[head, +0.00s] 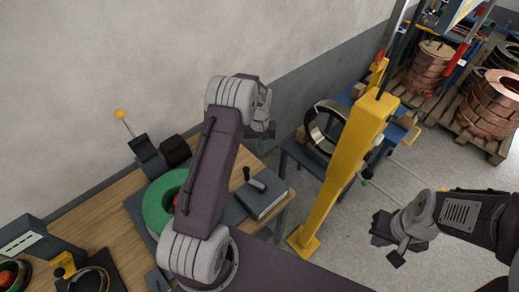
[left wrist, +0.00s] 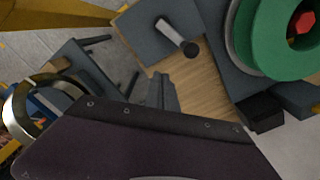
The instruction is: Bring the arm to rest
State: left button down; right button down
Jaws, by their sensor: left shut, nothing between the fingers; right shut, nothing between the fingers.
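My left arm (head: 212,175) rises over the workbench in the head view, bent at the top. My left gripper (head: 264,131) hangs at its far end, above the bench's far right corner; it is shut and empty. Its shut fingers also show in the left wrist view (left wrist: 161,90), over the bench edge. My right arm (head: 475,218) comes in from the right. My right gripper (head: 397,256) is small in the head view, shut and empty, held over the open floor.
A green ring (head: 165,193) lies on the wooden bench (head: 95,225), partly behind my left arm. A grey block with a black handle (head: 262,195) is near the bench corner. A yellow post (head: 345,170) stands between my arms. Copper coils (head: 490,105) sit on pallets at the back right.

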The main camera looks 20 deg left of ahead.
dwell(0.4)
pick_arm(q)
jog(key=s+d+r+m+t+b, duration=0.2)
jog(key=s+d+r+b, duration=0.3)
jog(key=b, duration=0.5)
jog(key=s+d+f+m+b, duration=0.1)
jog(key=s+f, duration=0.2)
jog(key=s, duration=0.5)
jog(key=s+d+f+m+b, duration=0.1)
jog(key=s+d+f, duration=0.1)
jog(key=s, duration=0.6)
jog(key=shift+s+d+f+g, duration=0.3)
jog(key=shift+s+f+g, duration=0.1)
jog(key=shift+f, duration=0.45)
